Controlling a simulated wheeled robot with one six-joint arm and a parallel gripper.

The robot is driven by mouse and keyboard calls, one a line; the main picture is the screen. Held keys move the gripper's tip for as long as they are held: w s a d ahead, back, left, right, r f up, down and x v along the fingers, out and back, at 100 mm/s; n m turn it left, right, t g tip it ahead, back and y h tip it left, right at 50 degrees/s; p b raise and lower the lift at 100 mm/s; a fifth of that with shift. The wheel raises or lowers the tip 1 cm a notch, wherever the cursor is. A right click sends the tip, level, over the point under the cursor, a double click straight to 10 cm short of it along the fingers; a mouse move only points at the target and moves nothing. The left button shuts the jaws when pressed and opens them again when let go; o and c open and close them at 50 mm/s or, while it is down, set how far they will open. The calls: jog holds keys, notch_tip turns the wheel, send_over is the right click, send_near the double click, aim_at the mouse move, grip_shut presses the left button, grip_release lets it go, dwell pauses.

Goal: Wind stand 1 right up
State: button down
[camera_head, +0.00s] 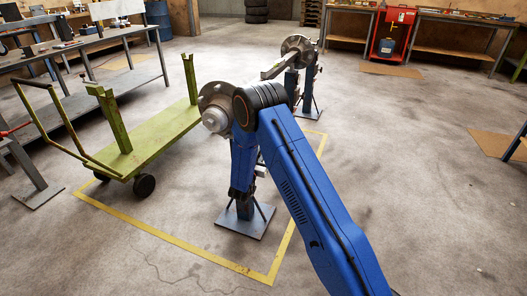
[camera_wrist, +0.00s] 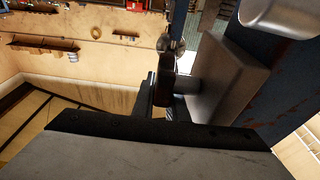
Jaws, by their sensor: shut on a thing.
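The near blue stand has a flat square base plate (camera_head: 245,222) on the floor, and a round hub (camera_head: 214,108) of the axle is above it. A second blue stand (camera_head: 308,92) is farther back under the other hub (camera_head: 297,48). No number shows on either stand. In the wrist view a grey box with a short round shaft (camera_wrist: 187,87) sits on a worn blue post (camera_wrist: 272,85). My gripper (camera_wrist: 164,98) is shut at the shaft's end, on what looks like the stand's crank; the grip is partly hidden. In the head view my arm hides the gripper.
A green cart (camera_head: 155,145) stands close on the left of the near stand. A yellow floor line (camera_head: 180,243) runs around the stands. Workbenches (camera_head: 90,45) line the left and back. The floor on the right is mostly clear.

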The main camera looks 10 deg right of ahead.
jog(key=shift+s+a+r+t+h, duration=0.2)
jog(key=shift+s+t+h, duration=0.1)
jog(key=shift+t+h, duration=0.35)
jog(key=shift+s+a+r+t+h, duration=0.2)
jog(key=shift+t+h, duration=0.25)
jog(key=shift+t, duration=0.4)
jog(key=c, duration=2)
grip_release()
jog(key=shift+c, duration=0.2)
